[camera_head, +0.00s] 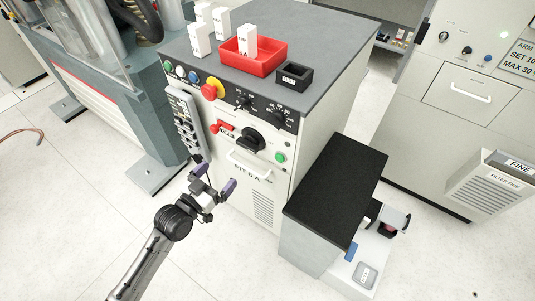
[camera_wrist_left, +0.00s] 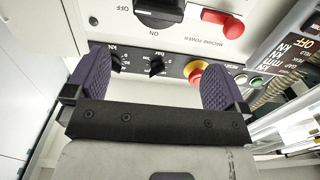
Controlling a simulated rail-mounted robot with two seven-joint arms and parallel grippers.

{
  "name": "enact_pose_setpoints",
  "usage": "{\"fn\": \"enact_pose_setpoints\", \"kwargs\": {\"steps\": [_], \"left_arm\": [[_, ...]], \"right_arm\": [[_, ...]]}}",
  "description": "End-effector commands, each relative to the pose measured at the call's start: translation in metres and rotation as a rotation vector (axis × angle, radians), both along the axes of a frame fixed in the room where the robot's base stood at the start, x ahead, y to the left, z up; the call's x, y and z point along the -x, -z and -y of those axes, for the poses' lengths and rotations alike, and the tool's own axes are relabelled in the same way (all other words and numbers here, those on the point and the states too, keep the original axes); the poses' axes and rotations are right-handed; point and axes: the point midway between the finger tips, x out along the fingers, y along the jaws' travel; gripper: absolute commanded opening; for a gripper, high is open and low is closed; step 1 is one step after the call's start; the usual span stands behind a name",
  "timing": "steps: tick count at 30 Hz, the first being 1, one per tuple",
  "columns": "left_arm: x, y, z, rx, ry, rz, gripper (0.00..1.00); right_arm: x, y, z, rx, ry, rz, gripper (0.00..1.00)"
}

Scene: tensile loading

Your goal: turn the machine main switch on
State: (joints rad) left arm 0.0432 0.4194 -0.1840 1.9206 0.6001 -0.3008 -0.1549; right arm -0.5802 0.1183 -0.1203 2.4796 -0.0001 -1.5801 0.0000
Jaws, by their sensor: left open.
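The main switch is a large black rotary knob (camera_head: 250,140) on the front panel of the grey-topped cabinet. In the left wrist view the knob (camera_wrist_left: 160,12) is at the top edge, partly cut off, with OFF and ON printed beside it and "MACHINE POWER" nearby. I cannot tell for certain which mark it points to. My left gripper (camera_head: 214,180) has purple fingers and is open and empty. It is in front of the cabinet, lower and left of the knob, apart from it. It also shows in the left wrist view (camera_wrist_left: 157,80). My right gripper is not in view.
A red lever (camera_head: 222,128) is left of the knob, and a green button (camera_head: 280,157) is right of it. A red-and-yellow emergency button (camera_head: 212,90) sits higher up. A handle (camera_head: 248,166) juts out below. A black-topped stand (camera_head: 337,185) is at the right.

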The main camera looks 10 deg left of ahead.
Motion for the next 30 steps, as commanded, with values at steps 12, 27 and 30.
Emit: {"fn": "enact_pose_setpoints", "kwargs": {"steps": [12,27,30], "left_arm": [[-0.05,0.003,0.017,0.007,-0.002,0.013,1.0],[-0.12,0.003,0.043,0.004,-0.001,0.01,1.0],[-0.126,0.003,0.045,0.005,-0.001,0.01,1.0]], "right_arm": [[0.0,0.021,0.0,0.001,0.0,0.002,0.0],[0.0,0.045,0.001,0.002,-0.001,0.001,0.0],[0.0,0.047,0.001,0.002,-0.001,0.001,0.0]]}}
